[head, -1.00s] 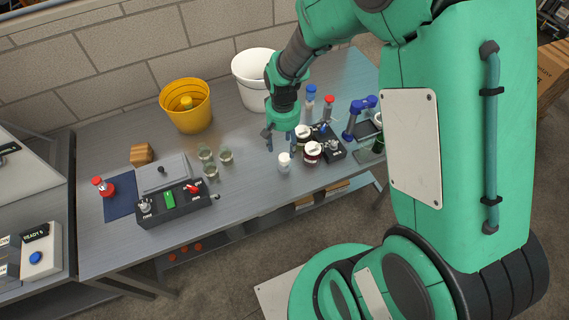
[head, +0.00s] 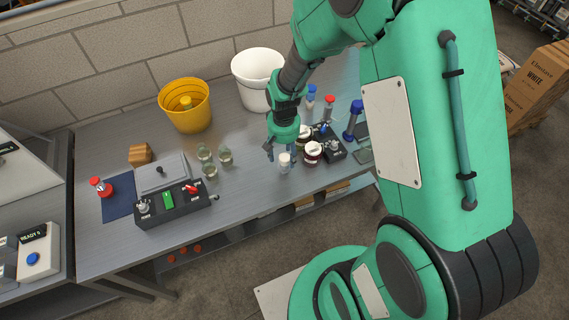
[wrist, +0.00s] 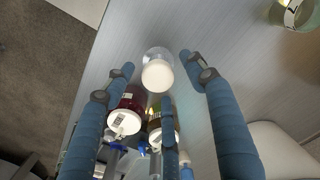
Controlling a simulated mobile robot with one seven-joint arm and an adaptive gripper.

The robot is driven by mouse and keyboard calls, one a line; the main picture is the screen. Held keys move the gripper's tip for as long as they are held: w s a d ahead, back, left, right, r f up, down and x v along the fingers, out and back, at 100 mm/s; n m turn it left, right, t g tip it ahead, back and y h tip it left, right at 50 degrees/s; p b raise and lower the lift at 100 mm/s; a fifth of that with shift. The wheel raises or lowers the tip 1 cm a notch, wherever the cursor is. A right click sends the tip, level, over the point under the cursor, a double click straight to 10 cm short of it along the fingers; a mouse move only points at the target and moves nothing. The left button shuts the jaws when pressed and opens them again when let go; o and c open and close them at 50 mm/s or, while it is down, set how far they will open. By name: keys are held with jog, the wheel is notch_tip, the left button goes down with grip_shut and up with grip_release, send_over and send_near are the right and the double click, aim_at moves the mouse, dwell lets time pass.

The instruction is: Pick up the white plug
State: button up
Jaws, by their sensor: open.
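The white plug (head: 285,158) sits on top of a small clear vessel standing upright near the front edge of the grey table. In the wrist view the white plug (wrist: 157,76) shows as a pale disc with clear glass behind it. My gripper (head: 280,152) points down over it, its blue fingers spread. In the wrist view my gripper (wrist: 156,74) is open, with fingers on both sides of the plug and one below it in the picture. I see no clear contact with the plug.
Two dark jars with white lids (head: 312,150) stand close right of the plug; a black control box (head: 329,142) is beside them. Glass cups (head: 225,156) stand to the left, with a yellow bucket (head: 186,105) and white bucket (head: 255,78) behind.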

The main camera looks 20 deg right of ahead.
jog(key=shift+s+f+b, duration=0.1)
jog(key=shift+f+b, duration=0.3)
jog(key=shift+f, duration=1.6)
jog(key=c, duration=1.3)
jog(key=shift+r, duration=0.15)
jog(key=shift+c, duration=0.2)
jog(key=shift+r, duration=0.55)
jog(key=shift+s+r+p, duration=0.3)
jog(key=shift+r, duration=0.3)
jog(key=shift+s+r+p, duration=0.25)
jog(key=shift+r, duration=0.35)
jog(key=s+a+r+p, duration=0.1)
jog(key=s, duration=1.4)
jog(key=shift+p, duration=0.4)
jog(key=shift+w+r, duration=0.1)
